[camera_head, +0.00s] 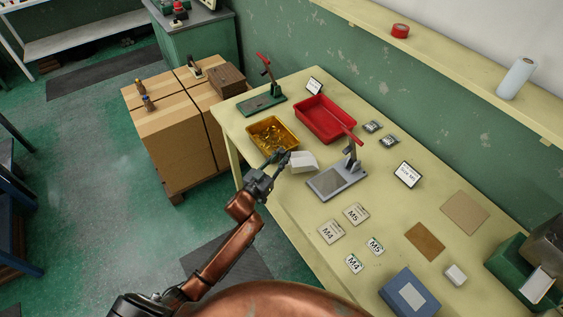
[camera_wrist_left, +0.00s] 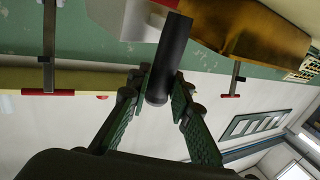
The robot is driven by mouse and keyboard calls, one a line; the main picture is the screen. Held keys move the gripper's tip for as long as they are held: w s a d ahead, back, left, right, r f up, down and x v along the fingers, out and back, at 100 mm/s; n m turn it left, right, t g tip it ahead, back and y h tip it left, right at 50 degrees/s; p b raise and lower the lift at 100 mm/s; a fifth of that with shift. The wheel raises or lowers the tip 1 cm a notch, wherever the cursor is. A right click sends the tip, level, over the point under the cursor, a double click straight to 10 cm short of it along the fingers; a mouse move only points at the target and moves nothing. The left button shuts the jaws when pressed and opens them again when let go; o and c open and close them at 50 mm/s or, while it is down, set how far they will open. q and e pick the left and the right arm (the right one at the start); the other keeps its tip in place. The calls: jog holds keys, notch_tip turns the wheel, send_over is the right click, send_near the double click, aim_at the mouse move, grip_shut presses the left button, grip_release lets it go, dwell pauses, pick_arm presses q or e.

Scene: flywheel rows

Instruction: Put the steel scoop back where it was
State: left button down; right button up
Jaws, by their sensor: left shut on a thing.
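My left gripper (camera_head: 264,180) reaches over the near left edge of the table (camera_head: 290,212). It is shut on the dark handle of the steel scoop (camera_head: 303,161). The pale scoop pan points away from the gripper, between the yellow bin and the grey press. In the left wrist view, the gripper (camera_wrist_left: 160,95) has its fingers on both sides of the black handle of the scoop (camera_wrist_left: 172,50). I cannot tell whether the pan touches the table or holds anything. My right gripper is not in view.
A yellow bin of brass-coloured parts (camera_head: 271,137), a red tray (camera_head: 318,112), a green press (camera_head: 263,101) and a grey press (camera_head: 338,178) stand nearby. Marked M4 and M5 cards (camera_head: 331,231) lie nearer me. A blue box (camera_head: 395,288) stands at the front.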

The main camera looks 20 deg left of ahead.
pick_arm(q)
jog(key=shift+f, duration=1.4)
jog(key=shift+f, duration=0.1)
jog(key=c, duration=1.7)
grip_release()
jog(key=shift+f, duration=0.1)
jog(key=shift+c, duration=0.2)
jog(key=shift+s+r, duration=0.1)
jog(key=shift+r, duration=0.1)
jog(key=v, duration=1.2)
